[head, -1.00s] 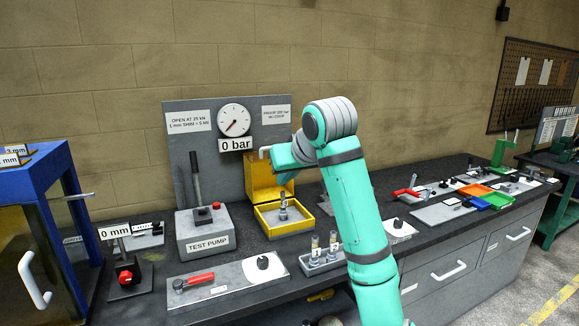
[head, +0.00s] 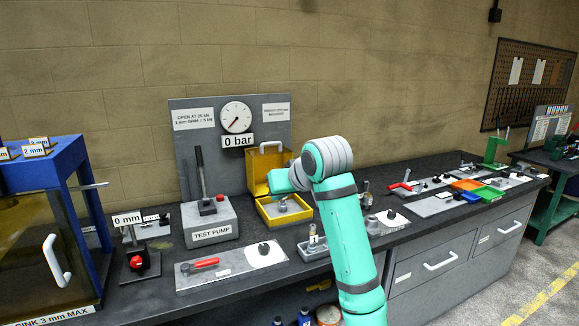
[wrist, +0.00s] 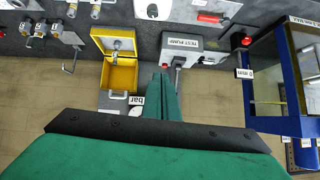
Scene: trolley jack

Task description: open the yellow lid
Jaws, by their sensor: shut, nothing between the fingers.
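The yellow lid (head: 259,169) stands raised at the back of its yellow box, with a grey handle (head: 270,146) at its top. The open box (head: 267,222) holds a grey metal fitting (head: 283,206). The wrist view shows the scene upside down: the lid's yellow inner face (wrist: 120,76), and the box (wrist: 97,42) above it. My gripper (wrist: 162,76) is shut and empty, to the right of the lid in that view. In the head view my teal hand covers the lid's right part, and the fingertips are hidden. I cannot tell whether they touch the lid.
The grey test pump (head: 209,222) with its upright lever stands left of the box. A gauge panel (head: 190,150) rises behind. A blue-framed enclosure (head: 88,205) is at far left. A plate with a red-handled tool (head: 205,263) lies in front. Coloured trays (head: 466,185) are at right.

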